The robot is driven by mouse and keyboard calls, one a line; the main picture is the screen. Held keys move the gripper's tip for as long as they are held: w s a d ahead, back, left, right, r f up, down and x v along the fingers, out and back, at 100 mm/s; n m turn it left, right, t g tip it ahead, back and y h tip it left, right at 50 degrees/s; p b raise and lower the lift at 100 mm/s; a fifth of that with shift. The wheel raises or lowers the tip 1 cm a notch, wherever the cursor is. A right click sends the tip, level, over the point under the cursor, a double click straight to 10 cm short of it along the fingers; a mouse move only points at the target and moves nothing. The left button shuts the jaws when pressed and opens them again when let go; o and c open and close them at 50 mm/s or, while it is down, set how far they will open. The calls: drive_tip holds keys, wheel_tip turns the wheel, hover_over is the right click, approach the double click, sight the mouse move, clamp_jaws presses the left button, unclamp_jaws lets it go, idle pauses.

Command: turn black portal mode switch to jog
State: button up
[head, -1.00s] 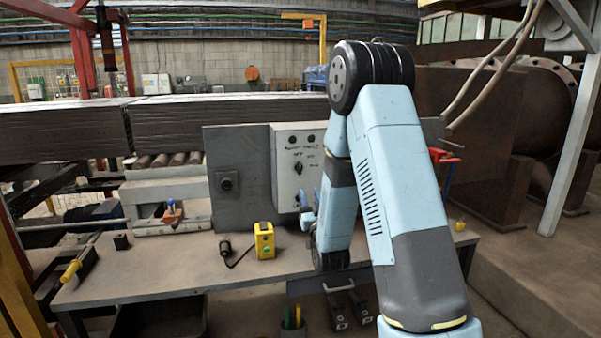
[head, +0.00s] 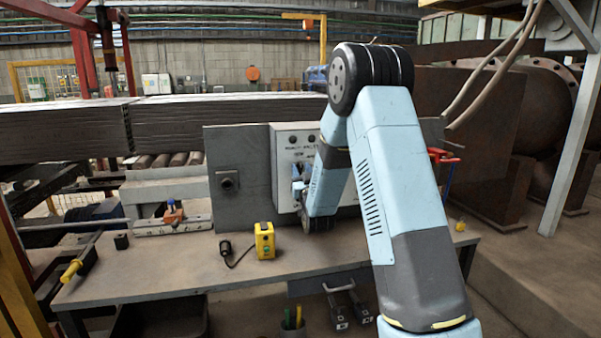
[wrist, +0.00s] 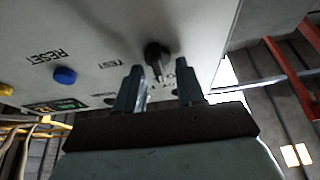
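The control box (head: 283,150) is a light panel mounted on a grey plate above the bench. The black portal mode switch (wrist: 157,51) shows in the wrist view as a dark knob with a pale mark on the panel face. My gripper (wrist: 160,74) is open, with one fingertip on each side of the switch's lower part. I cannot tell whether the fingers touch it. Lettering beside it is partly hidden by the fingers; "TEST" reads on the left. In the head view my gripper (head: 298,184) is in front of the box and hides the switch.
A blue button (wrist: 65,75) marked "RESET" and a yellow button (wrist: 6,89) are on the same panel. A grey plate (head: 232,205) flanks the box on the left.

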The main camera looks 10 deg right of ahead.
clamp_jaws()
idle(0.3)
drive_tip(key=shift+a, duration=0.15)
drive_tip(key=shift+m, duration=0.5)
drive_tip(key=m+h, duration=0.2)
drive_tip(key=m, duration=0.1)
drive_tip(key=m+h, duration=0.1)
drive_tip(key=m, duration=0.2)
drive_tip(key=shift+g+h, duration=0.4)
drive_tip(key=shift+d+m+g+h, duration=0.15)
drive_tip(key=shift+m+g+h, duration=0.25)
drive_tip(key=shift+m, duration=0.95)
drive_tip(key=shift+d+m+g+h, duration=0.15)
drive_tip(key=shift+m+h, duration=0.45)
drive_tip(key=shift+m, duration=0.75)
drive_tip(key=shift+f+g, duration=0.1)
drive_tip(key=shift+g, duration=0.15)
